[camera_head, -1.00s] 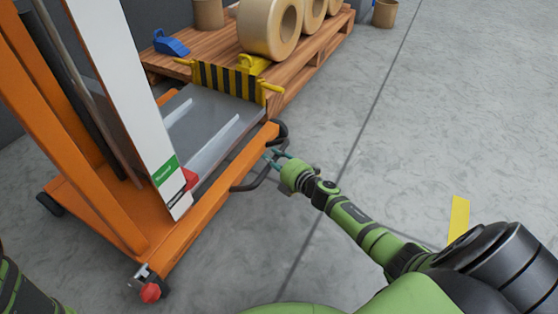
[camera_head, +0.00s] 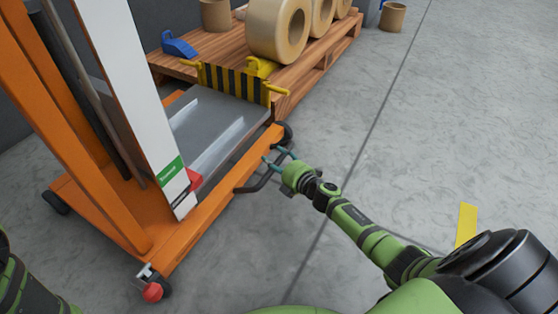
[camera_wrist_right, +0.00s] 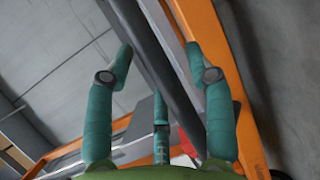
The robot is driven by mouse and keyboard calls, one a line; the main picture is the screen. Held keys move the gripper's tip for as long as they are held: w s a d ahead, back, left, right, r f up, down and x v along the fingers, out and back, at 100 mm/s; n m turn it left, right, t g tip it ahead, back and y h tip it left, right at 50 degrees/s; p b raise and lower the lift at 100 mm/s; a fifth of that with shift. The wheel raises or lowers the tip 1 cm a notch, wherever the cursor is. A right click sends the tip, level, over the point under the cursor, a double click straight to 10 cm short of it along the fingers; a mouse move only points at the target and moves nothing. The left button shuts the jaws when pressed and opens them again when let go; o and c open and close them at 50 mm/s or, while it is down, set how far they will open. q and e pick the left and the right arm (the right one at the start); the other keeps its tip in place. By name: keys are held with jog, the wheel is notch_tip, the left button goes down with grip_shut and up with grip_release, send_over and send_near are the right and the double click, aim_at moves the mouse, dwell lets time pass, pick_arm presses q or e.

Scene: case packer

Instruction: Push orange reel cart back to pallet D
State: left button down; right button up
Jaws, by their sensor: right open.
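The orange reel cart (camera_head: 205,228) stands at the left, with its tall mast and a grey deck (camera_head: 205,125). Its far end is close to the wooden pallet (camera_head: 312,72); whether they touch is unclear. A black bent bar (camera_head: 250,186) sticks out from the cart's right side. My right gripper (camera_head: 273,160) is open beside that side, at the bar. In the right wrist view its teal fingers (camera_wrist_right: 160,72) are spread, with a dark bar (camera_wrist_right: 167,75) showing between them and the orange frame (camera_wrist_right: 222,65) behind. My left gripper is out of view.
Large tan reels (camera_head: 278,28) and a blue wedge-shaped object (camera_head: 179,46) sit on the pallet. A yellow-black striped plate (camera_head: 234,82) stands at the cart's far end. Red-knobbed caster (camera_head: 153,291) is at the near corner.

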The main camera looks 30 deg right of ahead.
jog(key=v, duration=1.2)
